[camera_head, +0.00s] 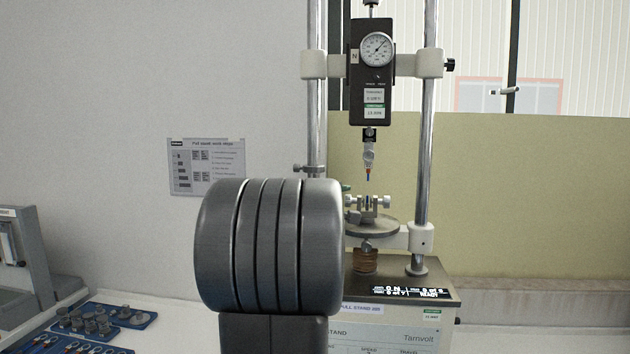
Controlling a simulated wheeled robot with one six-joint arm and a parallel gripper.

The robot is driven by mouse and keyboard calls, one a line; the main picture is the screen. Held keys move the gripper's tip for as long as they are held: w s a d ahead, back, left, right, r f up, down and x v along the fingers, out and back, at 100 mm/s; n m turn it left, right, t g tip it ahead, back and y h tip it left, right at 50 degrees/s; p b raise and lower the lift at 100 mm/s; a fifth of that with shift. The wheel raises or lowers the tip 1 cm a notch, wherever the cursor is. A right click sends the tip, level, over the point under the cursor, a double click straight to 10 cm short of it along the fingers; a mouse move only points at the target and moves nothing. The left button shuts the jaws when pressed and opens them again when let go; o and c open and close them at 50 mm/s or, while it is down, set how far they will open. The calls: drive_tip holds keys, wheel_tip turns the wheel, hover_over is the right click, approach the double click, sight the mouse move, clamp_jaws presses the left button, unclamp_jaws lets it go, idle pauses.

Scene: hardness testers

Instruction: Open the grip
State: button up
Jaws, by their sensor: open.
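The pull test stand (400,325) stands on the bench right of centre, partly hidden by my own dark arm part. Its lower grip (367,202) is a small metal clamp with a round knob on each side, sitting above a round plate (372,232). I cannot tell whether its jaws are apart. Above it a small upper fitting (369,160) with an orange and blue tip hangs from the force gauge (371,85). The tip is apart from the lower grip. My gripper does not show; my arm part fills the lower middle and may hide it.
Two bright columns (428,120) flank the gauge. Blue trays (105,318) with metal parts and small leads lie at the lower left beside a grey device (22,262). A printed sheet (206,167) is on the wall. The bench at right looks clear.

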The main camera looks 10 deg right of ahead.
drive_tip(key=shift+s+r+p, duration=0.1)
drive_tip(key=shift+r+p, duration=0.25)
drive_tip(key=shift+p, duration=0.6)
